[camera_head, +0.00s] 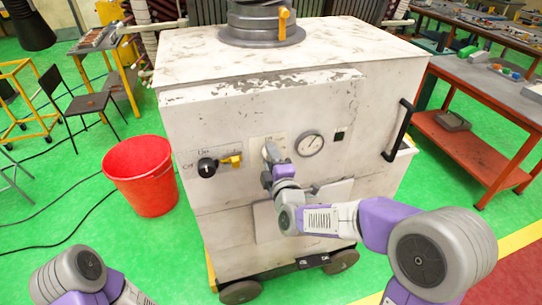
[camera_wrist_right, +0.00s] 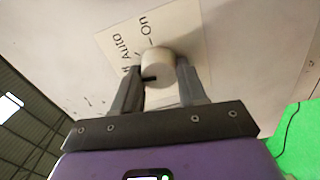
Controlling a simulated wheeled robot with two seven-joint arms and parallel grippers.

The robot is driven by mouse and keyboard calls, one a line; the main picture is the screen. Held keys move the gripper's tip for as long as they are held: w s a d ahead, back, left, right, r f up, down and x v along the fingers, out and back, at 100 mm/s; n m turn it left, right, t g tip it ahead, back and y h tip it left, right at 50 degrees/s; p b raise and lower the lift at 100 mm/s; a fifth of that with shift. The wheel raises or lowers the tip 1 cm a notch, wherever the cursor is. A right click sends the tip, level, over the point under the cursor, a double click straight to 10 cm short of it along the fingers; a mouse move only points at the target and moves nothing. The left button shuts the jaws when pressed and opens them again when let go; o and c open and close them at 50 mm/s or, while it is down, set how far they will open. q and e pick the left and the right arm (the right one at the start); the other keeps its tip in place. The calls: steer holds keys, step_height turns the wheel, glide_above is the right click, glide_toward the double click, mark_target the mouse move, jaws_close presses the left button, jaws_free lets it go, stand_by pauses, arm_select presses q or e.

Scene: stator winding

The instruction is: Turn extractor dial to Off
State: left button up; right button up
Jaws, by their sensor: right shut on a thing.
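The extractor dial (camera_wrist_right: 158,68) is a round cream knob on a label plate (camera_wrist_right: 112,42) on the white cabinet front. The words "On" and "Auto" are readable on the plate; a third word is mostly hidden behind a finger. A black mark on the knob points toward the lower left in the wrist view. My right gripper (camera_wrist_right: 163,82) is shut on the dial, one finger on each side. In the head view my right gripper (camera_head: 268,172) covers the dial, below its plate (camera_head: 270,147). My left arm shows at the bottom left, but its gripper is out of view.
On the cabinet (camera_head: 300,92), a black knob (camera_head: 207,167) and a yellow lever (camera_head: 232,160) sit left of the dial. A round gauge (camera_head: 311,143) and black handle (camera_head: 398,125) are to the right. A red bucket (camera_head: 145,180) stands on the green floor.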

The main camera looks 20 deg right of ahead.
steer(key=shift+n, duration=0.8)
steer(key=o, duration=1.1)
steer(key=shift+c, duration=0.2)
steer(key=s, duration=0.7)
steer(key=shift+s+d, duration=0.15)
steer(key=shift+s, duration=0.15)
steer(key=shift+f, duration=0.15)
